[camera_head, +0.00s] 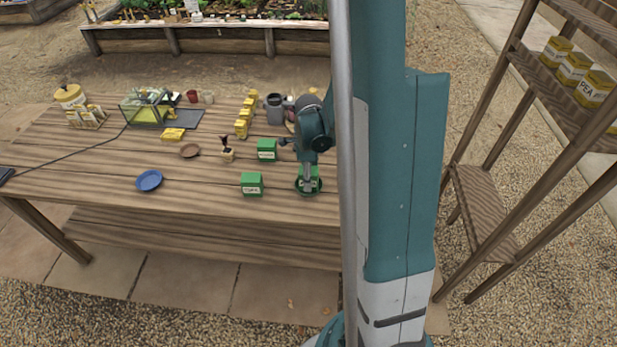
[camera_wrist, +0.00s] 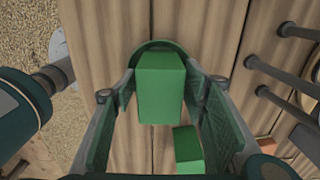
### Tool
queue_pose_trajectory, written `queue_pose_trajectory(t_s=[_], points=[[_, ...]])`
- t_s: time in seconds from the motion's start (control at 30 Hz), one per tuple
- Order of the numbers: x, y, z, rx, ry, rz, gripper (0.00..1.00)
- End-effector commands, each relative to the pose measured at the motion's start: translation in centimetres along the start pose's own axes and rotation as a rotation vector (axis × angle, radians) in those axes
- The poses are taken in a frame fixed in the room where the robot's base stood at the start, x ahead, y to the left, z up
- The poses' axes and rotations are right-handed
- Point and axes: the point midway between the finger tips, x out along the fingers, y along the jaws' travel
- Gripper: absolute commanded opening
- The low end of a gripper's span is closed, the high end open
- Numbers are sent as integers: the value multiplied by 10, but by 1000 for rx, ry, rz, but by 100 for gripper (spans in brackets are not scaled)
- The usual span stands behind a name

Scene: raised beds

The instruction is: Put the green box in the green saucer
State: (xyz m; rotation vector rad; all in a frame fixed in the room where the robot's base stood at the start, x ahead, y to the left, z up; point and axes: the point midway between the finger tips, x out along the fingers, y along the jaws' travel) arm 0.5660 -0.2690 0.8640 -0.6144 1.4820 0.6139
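A green box (camera_head: 309,186) with a pale label is at the green saucer (camera_head: 300,192) on the right part of the table. It appears to rest inside the rim, but contact with the bottom is hidden. My gripper (camera_head: 308,170) is directly over it, pointing down. In the wrist view the box (camera_wrist: 161,90) stands between my two fingers (camera_wrist: 160,92), with narrow gaps at its sides, so the gripper looks open around it. The saucer's rim (camera_wrist: 150,46) shows behind it.
Two more green boxes stand nearby, one to the left (camera_head: 252,184) and one farther back (camera_head: 267,149). A wooden shelf (camera_head: 485,210) stands at the right.

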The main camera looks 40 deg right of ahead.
Motion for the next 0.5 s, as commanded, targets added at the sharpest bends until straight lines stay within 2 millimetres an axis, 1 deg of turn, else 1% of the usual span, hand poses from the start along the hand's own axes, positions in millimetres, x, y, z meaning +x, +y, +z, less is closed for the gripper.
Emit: queue_pose_trajectory(t_s=[0.5], points=[[-4, 0, 0, 0, 0, 0, 45]])
